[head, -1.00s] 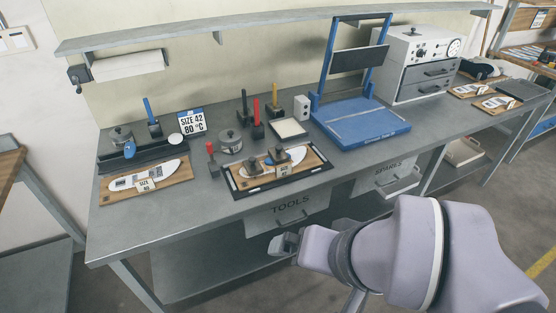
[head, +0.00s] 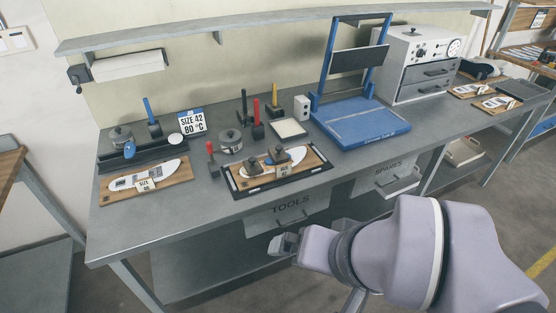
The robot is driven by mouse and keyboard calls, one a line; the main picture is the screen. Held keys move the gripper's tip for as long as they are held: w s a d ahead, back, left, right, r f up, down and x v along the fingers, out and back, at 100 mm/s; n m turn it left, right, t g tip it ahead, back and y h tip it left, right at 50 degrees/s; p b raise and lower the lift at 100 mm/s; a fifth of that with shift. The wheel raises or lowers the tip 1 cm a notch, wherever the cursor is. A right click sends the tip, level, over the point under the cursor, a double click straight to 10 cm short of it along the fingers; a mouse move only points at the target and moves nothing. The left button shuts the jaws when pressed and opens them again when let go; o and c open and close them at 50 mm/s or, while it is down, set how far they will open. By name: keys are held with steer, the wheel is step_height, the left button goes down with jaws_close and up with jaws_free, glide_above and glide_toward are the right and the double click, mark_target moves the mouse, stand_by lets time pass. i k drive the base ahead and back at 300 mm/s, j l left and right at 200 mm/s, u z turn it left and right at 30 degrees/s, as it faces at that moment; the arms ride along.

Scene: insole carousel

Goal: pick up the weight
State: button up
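Two small dark grey blocks with knobs, which look like weights, sit on the wooden board in the black-rimmed tray (head: 240,195) at the middle front of the bench. One weight (head: 250,166) is at the left and the other weight (head: 281,156) at the right. They partly cover a white and blue insole (head: 268,160). My gripper (head: 285,244) is in front of the bench, below its top and near the TOOLS drawer, apart from the weights. Its fingers are small and dark, and I cannot tell whether they are open.
A left board (head: 172,191) holds another insole. Grey lidded pots (head: 231,141), upright coloured-handled tools (head: 257,125) and a SIZE 42 sign (head: 192,121) stand around the tray. A blue press (head: 360,124) and a white oven (head: 415,62) are right.

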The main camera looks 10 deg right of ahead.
mark_target(253, 166)
steer(key=i+j+z, duration=0.3)
steer(key=i, duration=0.3)
steer(key=i+j+z, duration=0.35)
steer(key=i+j, duration=0.2)
steer(key=j, duration=0.1)
